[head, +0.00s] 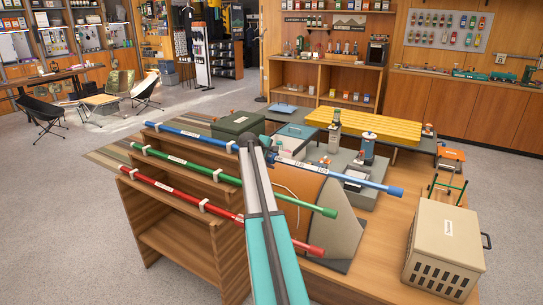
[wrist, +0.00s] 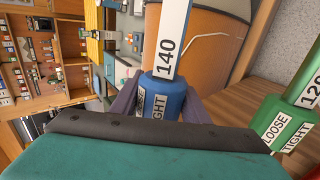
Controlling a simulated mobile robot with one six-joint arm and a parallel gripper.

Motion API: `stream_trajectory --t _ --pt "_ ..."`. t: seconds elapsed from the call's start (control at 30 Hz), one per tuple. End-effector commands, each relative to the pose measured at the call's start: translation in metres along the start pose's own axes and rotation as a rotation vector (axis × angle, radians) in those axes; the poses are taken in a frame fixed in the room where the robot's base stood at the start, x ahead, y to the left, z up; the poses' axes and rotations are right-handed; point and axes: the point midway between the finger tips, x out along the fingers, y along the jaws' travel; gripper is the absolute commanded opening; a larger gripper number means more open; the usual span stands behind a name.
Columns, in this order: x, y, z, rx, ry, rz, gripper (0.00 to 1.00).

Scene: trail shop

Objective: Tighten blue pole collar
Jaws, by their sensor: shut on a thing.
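The blue pole (head: 355,180) lies across the rack in the head view, tilted down to the right. In the wrist view its blue collar (wrist: 176,88) carries LOOSE and TIGHT labels, and a white strip marked 140 (wrist: 168,48) runs along the pole above it. My gripper (head: 260,147) is at the middle of the blue pole. In the wrist view its grey fingers (wrist: 160,100) are on both sides of the collar, shut on it. My wrist hides the lower part of the collar, so I cannot tell its exact turn.
A green pole (head: 182,162) and a red pole (head: 165,187) lie parallel in front. The green collar (wrist: 288,124) is close by on the right in the wrist view. A beige crate (head: 448,240), yellow pad (head: 365,126) and blue bottle (head: 368,150) stand on the counter. Open floor lies left.

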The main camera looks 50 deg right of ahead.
Motion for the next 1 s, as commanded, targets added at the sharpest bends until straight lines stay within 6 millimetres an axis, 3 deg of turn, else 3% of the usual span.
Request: stream_trajectory --t 0.8,0.83,0.9,1.0 --pt "0.0015 -0.0019 0.0019 -0.001 -0.002 -0.08 0.19" --pt "0.0014 -0.002 0.0019 -0.001 -0.003 -0.08 0.47" --pt "0.0012 -0.0023 0.0015 -0.001 -0.002 -0.08 0.58" --pt "0.0007 -0.0028 0.0007 -0.001 -0.001 -0.081 0.6"
